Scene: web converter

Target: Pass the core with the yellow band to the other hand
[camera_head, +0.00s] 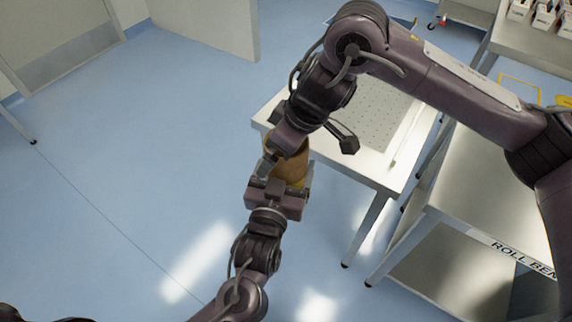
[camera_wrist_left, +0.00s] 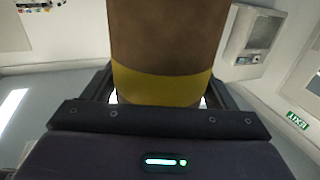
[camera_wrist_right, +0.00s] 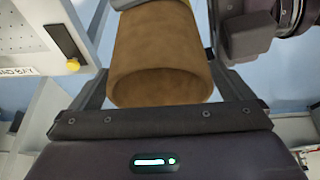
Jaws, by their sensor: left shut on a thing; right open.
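The core is a brown tube (camera_head: 291,160) with a yellow band (camera_wrist_left: 163,86) near one end. My left gripper (camera_head: 276,184) is shut on the core at its banded end, and the rest of the tube stands out beyond the jaws. The tube fills the middle of the left wrist view (camera_wrist_left: 165,35). My right gripper (camera_head: 300,148) comes down from above at the opposite end. In the right wrist view the plain open end of the core (camera_wrist_right: 160,85) lies between the spread fingers, with a gap at the right side. Contact on the left side cannot be told.
A pale table with a perforated panel (camera_head: 368,115) stands just behind the grippers. A steel bench (camera_head: 475,185) with a lettered front label is at the right. Another bench with small bins (camera_head: 540,15) is at the top right. Open blue floor (camera_head: 130,130) lies to the left.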

